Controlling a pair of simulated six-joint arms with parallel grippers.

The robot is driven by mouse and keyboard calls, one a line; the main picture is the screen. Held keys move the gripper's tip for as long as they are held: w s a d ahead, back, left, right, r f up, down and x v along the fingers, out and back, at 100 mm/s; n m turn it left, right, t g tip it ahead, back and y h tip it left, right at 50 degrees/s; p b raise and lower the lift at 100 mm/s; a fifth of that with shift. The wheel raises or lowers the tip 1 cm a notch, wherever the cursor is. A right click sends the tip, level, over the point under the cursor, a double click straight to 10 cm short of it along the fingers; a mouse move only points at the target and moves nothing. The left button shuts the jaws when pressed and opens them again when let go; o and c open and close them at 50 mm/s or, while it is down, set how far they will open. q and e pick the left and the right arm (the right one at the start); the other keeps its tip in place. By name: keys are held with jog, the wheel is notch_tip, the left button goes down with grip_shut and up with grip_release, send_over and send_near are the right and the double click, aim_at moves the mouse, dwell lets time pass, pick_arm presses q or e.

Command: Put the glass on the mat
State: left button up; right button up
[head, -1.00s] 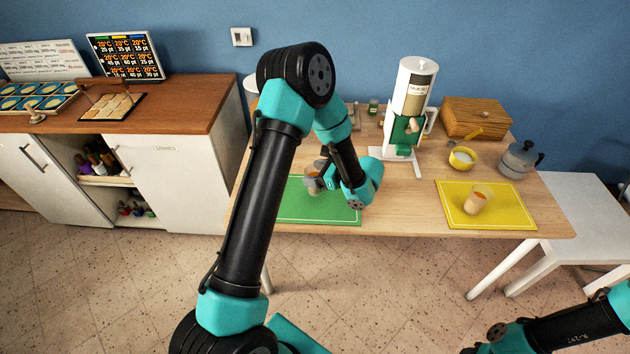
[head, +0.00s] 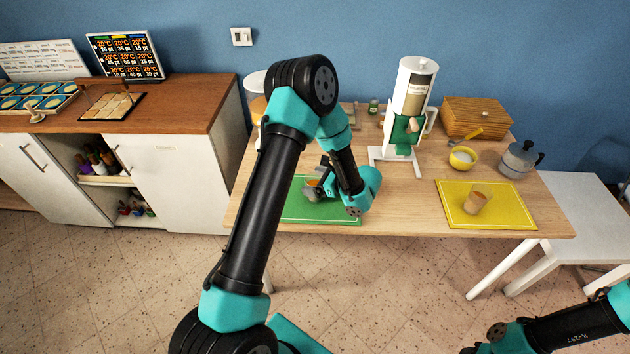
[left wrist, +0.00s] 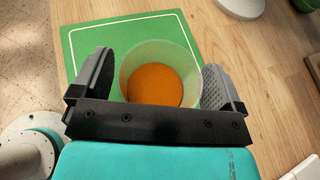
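A clear glass with orange contents (left wrist: 155,84) shows in the left wrist view, upright, near one edge of the green mat (left wrist: 84,42). In the head view, the glass (head: 313,183) is partly hidden behind my gripper, over the green mat (head: 335,212). My left gripper (left wrist: 158,80) has one finger on each side of the glass. A narrow gap shows at the left finger; the right finger is very close to the glass, and contact is unclear. A second, similar glass (head: 476,201) stands on the yellow mat (head: 510,212). My right gripper's fingers are not visible.
A white and green cereal dispenser (head: 407,115) stands behind the mats. A yellow bowl (head: 462,158), a grey moka pot (head: 519,160) and a wooden box (head: 475,117) are at the back right. The wooden table (head: 400,212) is bare between the mats.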

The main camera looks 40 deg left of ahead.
pick_arm(q)
jog(key=shift+o, duration=0.4)
jog(key=shift+d+r, duration=0.1)
jog(key=shift+r, duration=0.1)
jog(key=v, duration=1.1)
jog(key=shift+d, duration=0.35)
